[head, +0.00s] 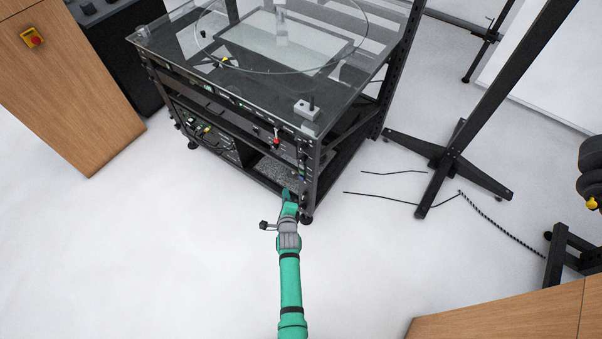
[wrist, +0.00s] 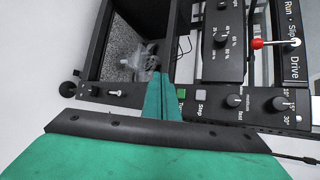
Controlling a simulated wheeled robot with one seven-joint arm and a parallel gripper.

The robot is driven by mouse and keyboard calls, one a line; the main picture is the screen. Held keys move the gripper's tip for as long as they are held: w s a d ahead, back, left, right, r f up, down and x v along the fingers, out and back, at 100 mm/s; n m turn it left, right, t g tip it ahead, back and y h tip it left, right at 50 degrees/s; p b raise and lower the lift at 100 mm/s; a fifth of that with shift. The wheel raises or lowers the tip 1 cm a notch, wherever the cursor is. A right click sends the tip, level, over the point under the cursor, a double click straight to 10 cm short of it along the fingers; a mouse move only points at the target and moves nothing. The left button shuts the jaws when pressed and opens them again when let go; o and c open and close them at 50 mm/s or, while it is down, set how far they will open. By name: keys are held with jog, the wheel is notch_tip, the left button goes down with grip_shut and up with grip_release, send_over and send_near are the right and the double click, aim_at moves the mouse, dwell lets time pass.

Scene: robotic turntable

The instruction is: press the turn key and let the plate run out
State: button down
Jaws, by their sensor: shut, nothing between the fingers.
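My gripper (head: 289,193) is shut and empty, at the front right corner of the turntable rack. In the wrist view its teal fingers (wrist: 161,95) point at the control strip (wrist: 258,119). A green key (wrist: 181,94) lies just right of the fingertips, with the label "Step" beside it. Whether the fingertips touch the strip is unclear. The round clear plate (head: 212,58) lies on top of the rack in the head view. I cannot tell whether it is turning.
A red-knobbed lever (wrist: 258,43) marked "Drive" stands out above the strip. Dials (wrist: 234,100) and (wrist: 278,103) sit right of the green key. A wooden cabinet (head: 75,90) is left, a black stand (head: 448,160) right. The floor (head: 150,260) in front is clear.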

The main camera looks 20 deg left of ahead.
aim_at(302, 172)
jog(key=w+d, duration=0.2)
jog(key=w, duration=0.5)
jog(key=shift+w+d, duration=0.15)
jog(key=shift+d, duration=0.15)
jog(key=shift+w, duration=0.1)
dwell(1.8)
jog(key=shift+w+d, duration=0.15)
jog(key=shift+w, duration=0.15)
